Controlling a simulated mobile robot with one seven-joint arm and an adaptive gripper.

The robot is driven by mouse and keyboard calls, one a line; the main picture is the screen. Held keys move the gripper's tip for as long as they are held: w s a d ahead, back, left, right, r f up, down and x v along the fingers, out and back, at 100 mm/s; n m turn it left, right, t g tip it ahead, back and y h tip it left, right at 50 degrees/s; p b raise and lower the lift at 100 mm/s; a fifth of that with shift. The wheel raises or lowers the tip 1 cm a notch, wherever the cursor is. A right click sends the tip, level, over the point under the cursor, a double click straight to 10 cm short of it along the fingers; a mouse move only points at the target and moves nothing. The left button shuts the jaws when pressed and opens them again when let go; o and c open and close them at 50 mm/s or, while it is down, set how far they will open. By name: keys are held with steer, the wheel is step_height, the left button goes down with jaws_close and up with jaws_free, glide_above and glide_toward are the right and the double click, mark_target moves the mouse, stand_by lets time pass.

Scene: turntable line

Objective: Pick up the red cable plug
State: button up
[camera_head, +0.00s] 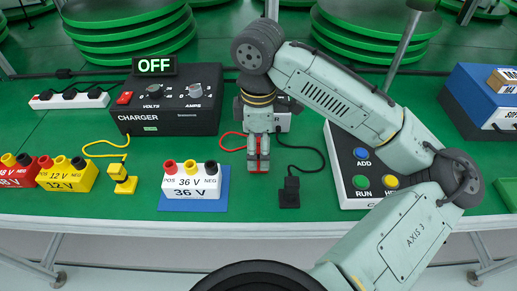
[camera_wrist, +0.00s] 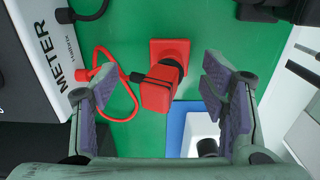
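The red cable plug (camera_wrist: 160,92) stands on a red square base on the green table, with its red cable (camera_wrist: 128,80) looping to the left. In the head view the red plug (camera_head: 258,165) shows between and below my fingers. My gripper (camera_wrist: 158,80) is open, pointing down above the plug. In the wrist view one finger is left and one right of the plug, with a gap on both sides. In the head view my gripper (camera_head: 258,152) hides part of the plug and its cable.
The white 36 V battery (camera_head: 192,182) on its blue mat (camera_head: 222,188) is close on the left. A black plug (camera_head: 290,190) stands to the right, a yellow plug (camera_head: 124,184) farther left. The meter (camera_wrist: 40,55) and charger (camera_head: 168,100) stand behind, the button box (camera_head: 350,170) right.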

mark_target(258, 140)
steer(key=shift+c, duration=0.3)
steer(key=shift+s+f, duration=0.1)
steer(key=c, duration=1)
steer(key=shift+o, duration=0.2)
steer(key=shift+r, duration=0.3)
steer(key=shift+c, duration=1)
step_height(258, 140, up, 18)
steer(key=shift+f+p, duration=0.2)
steer(key=shift+p, duration=0.15)
jaws_close()
